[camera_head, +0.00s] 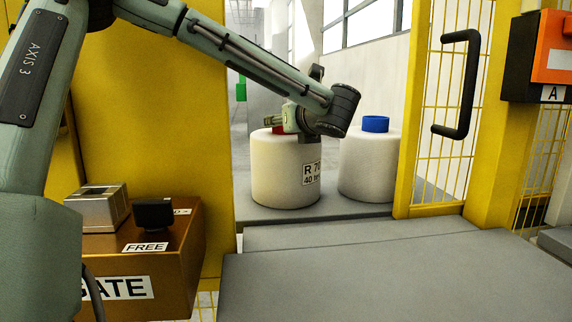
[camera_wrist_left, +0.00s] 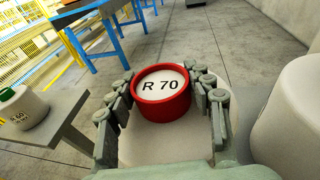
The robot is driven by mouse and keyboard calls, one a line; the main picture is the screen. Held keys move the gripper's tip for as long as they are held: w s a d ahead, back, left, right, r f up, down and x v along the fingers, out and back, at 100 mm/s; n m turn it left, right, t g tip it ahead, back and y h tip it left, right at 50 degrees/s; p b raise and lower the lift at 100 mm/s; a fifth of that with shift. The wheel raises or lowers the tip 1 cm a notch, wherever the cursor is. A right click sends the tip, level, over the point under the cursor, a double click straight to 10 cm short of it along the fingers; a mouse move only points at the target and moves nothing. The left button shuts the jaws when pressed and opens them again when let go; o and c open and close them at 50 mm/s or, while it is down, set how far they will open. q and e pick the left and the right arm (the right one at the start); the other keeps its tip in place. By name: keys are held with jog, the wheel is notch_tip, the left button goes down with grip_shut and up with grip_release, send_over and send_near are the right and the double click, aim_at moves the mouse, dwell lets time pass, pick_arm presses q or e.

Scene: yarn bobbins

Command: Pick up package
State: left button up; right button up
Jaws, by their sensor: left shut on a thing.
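An off-white yarn package (camera_head: 280,175) labelled "R 70" stands upright on the grey surface beyond the yellow gate opening. Its red core (camera_wrist_left: 163,108), with "R 70" on its white top, shows in the wrist view. My left arm reaches over from the left, and my left gripper (camera_head: 291,126) is at the top of this package. In the wrist view its fingers are closed around the red core from both sides. My right gripper is in neither view.
A package with a blue core (camera_head: 368,165) stands close on the right; a yellow gate post and mesh door (camera_head: 443,110) with a black handle are further right. A brown box (camera_head: 170,250) is lower left. A green-cored package (camera_wrist_left: 22,112) shows in the wrist view.

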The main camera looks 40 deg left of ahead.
pick_arm(q)
grip_shut()
jog(key=shift+r, duration=0.2)
jog(key=shift+r, duration=1.65)
jog(key=shift+d, duration=0.15)
jog(key=f+b+v, duration=0.2)
jog(key=f+v, duration=0.1)
jog(key=v, duration=1.4)
jog(key=shift+s+d+b, duration=0.35)
jog(key=shift+d, duration=0.05)
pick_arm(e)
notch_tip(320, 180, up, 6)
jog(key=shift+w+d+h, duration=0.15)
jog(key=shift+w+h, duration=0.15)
pick_arm(q)
jog(key=shift+f, duration=0.15)
